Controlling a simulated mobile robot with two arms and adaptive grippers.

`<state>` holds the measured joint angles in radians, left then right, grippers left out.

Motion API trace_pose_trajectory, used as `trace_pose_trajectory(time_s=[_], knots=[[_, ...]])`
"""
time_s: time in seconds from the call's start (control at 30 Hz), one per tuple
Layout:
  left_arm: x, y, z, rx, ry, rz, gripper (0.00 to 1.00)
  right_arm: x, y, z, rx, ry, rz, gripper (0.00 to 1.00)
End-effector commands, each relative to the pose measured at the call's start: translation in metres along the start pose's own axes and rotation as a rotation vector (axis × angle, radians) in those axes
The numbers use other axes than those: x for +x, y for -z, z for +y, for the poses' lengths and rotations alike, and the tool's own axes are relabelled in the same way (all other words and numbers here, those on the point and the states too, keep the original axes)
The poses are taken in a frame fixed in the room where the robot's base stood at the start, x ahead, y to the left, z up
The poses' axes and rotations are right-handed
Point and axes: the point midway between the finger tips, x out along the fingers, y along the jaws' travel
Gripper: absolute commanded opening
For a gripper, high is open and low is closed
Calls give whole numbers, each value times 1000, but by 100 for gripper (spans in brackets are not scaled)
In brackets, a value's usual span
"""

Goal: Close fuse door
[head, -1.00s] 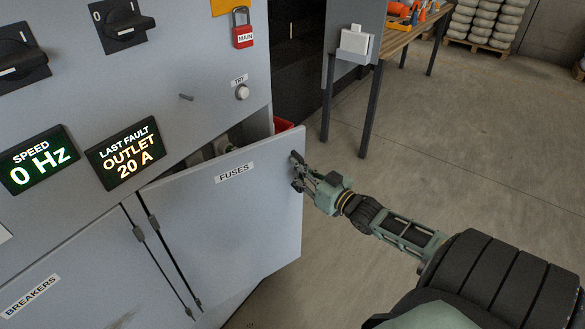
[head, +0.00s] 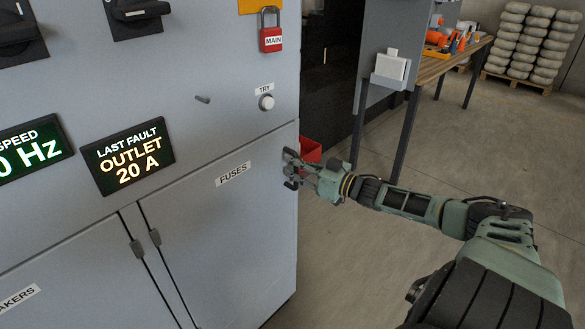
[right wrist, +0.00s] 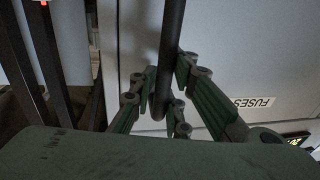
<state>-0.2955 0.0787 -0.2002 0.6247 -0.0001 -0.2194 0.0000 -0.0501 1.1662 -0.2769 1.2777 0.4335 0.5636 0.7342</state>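The fuse door (head: 225,235) is a grey panel labelled FUSES on the lower right of the cabinet. It looks flush with the cabinet front, with a thin seam along its top. My right gripper (head: 291,170) is at the door's upper right edge. In the right wrist view, a dark upright handle bar (right wrist: 171,50) stands between the fingers of my right gripper (right wrist: 167,78), which are close against it on both sides. The FUSES label shows upside down there. The gripper hides part of the handle in the head view. My left gripper is not in view.
The cabinet front has a TRY button (head: 266,102), a red MAIN padlock (head: 272,38) and a fault display (head: 128,156). A red bin (head: 311,150) sits right of the door. A wooden workbench (head: 455,60) stands behind. The floor at right is clear.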

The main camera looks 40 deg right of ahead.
Motion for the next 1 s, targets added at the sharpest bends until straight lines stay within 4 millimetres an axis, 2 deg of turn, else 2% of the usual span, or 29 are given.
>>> trace_pose_trajectory(time_s=[0.03,0.2,0.57,0.77,1.0], knots=[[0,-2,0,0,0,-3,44,0,2,2,-1,-3,2,17],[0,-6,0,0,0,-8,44,0,1,0,-2,1,2,31],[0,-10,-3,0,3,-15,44,-2,0,-2,-3,5,1,31],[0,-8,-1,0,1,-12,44,-18,-2,-2,-3,5,-3,31],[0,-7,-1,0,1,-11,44,-47,-2,-2,-2,4,-4,31]])
